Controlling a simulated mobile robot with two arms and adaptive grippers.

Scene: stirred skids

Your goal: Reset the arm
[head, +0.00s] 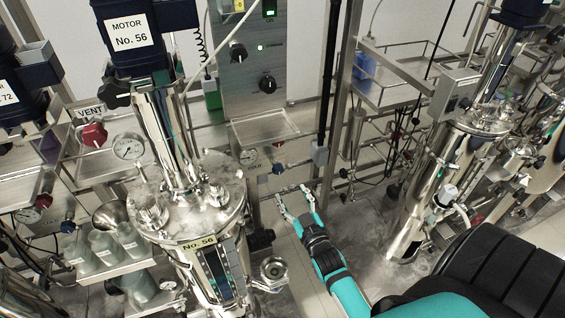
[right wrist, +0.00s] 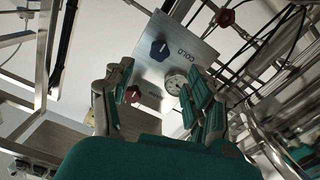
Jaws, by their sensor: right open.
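My right arm reaches up from the lower right in the head view, with teal links and a black wrist. Its right gripper (head: 294,192) is open with nothing between the fingers, to the right of the steel vessel marked No. 56 (head: 185,212) and apart from it. In the right wrist view the two fingers of the right gripper (right wrist: 157,76) stand wide apart. Beyond them is a metal panel (right wrist: 172,44) marked COLD, with a blue knob (right wrist: 160,50), a red knob (right wrist: 133,94) and a gauge (right wrist: 175,84). My left gripper does not show.
A control box with black knobs (head: 254,55) stands behind the vessel. A steel post (head: 340,90) rises behind my right gripper. Another steel vessel (head: 436,180) stands to its right. Bottles (head: 105,247) sit on a low shelf at left. Some floor is clear around my right forearm.

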